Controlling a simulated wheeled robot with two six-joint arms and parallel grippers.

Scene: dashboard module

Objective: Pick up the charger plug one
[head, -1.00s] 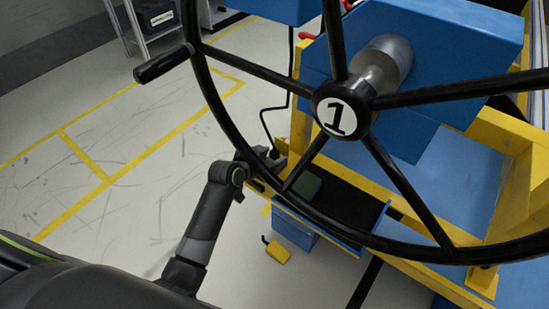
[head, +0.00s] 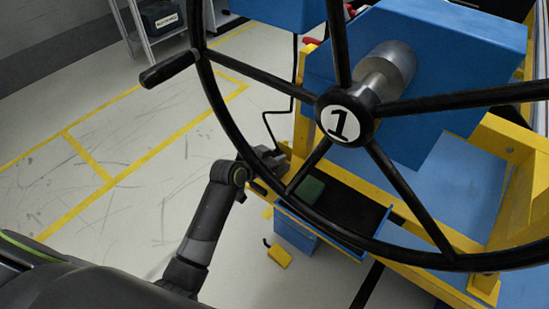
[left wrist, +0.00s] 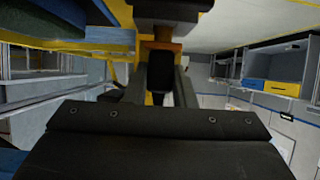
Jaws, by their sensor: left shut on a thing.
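My left gripper (head: 272,163) reaches in from the left, partly hidden behind the rim of the black steering wheel (head: 217,107) marked "1". In the left wrist view its two fingers (left wrist: 160,88) are closed on a dark piece, seemingly the charger plug (left wrist: 160,82), with an orange-brown part just beyond it. In the head view a black cable (head: 266,122) hangs down beside the blue housing and ends at the gripper. The plug itself is mostly hidden there. I cannot tell whether it is still seated in something. My right gripper is not in view.
The wheel's rim and spokes cross in front of the yellow frame (head: 515,150) and blue housing (head: 440,60). A dark open tray (head: 350,205) with a green item (head: 310,189) lies below. The floor at left is clear.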

